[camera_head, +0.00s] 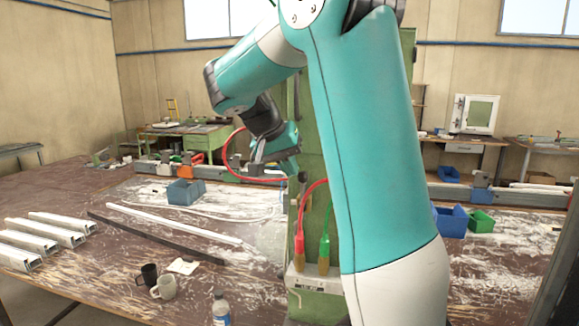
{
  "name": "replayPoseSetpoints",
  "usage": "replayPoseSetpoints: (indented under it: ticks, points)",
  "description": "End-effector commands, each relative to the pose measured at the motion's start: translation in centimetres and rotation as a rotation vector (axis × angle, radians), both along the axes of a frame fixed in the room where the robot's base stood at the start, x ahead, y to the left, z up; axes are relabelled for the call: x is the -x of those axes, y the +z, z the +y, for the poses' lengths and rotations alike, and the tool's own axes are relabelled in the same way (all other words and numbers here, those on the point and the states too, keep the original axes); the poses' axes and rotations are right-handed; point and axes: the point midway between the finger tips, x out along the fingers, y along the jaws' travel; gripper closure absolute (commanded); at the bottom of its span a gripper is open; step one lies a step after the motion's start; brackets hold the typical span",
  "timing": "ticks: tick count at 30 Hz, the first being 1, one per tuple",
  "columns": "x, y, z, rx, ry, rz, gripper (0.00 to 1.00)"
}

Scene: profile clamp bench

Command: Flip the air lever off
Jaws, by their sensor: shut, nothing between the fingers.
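My gripper (257,164) is at the end of my teal arm, in front of the left side of the green machine column (309,130). It is shut, with nothing seen between its fingers, and is small in this view. I cannot clearly make out the air lever; my gripper and arm cover part of the column. A red hose (226,158) loops behind and around the gripper area. Lower on the column, a red hose fitting (299,243) and a green one (324,246) stand upright on a pale block.
Blue (451,221) and green (481,224) bins stand to the right.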

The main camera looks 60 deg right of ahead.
Motion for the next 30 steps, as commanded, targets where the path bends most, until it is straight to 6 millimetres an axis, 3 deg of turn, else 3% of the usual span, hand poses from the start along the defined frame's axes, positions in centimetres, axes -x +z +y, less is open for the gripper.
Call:
replayPoseSetpoints:
  ticks: [6, 17, 25, 30]
  points:
    - [1.4, 0.3, -0.6, 0.001, -0.002, 0.000, 1.00]
    - [1.1, 0.7, -0.4, -0.001, 0.000, 0.002, 1.00]
    - [-1.0, 3.4, 1.7, 0.004, -0.002, -0.005, 1.00]
    - [-1.2, 6.9, 3.2, 0.002, -0.010, -0.006, 1.00]
